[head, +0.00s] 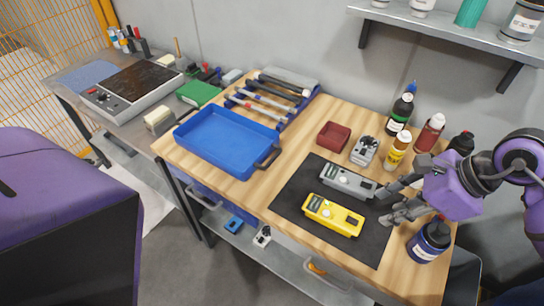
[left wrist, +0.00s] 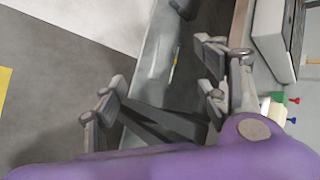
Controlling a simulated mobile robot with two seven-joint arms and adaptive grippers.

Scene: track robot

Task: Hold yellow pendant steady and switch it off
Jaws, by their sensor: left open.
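The yellow pendant (head: 333,215) lies flat on a black mat (head: 372,250) on the wooden worktop, with small controls on its upper face. Its switch is too small to read. A grey pendant (head: 347,181) lies just behind it on the same mat. My right gripper (head: 384,206) is open, to the right of both pendants, its fingers apart and pointing left toward them. It appears empty and clear of the yellow pendant. My left gripper (left wrist: 158,80) shows only in the left wrist view, open and empty, away from the pendants.
A blue tray (head: 182,133) stands left on the worktop. A red bin (head: 333,136) and several bottles (head: 397,150) stand behind the mat. A dark blue jar (head: 429,241) is close to my right gripper. A shelf (head: 450,28) hangs above. Bare wood shows left of the mat.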

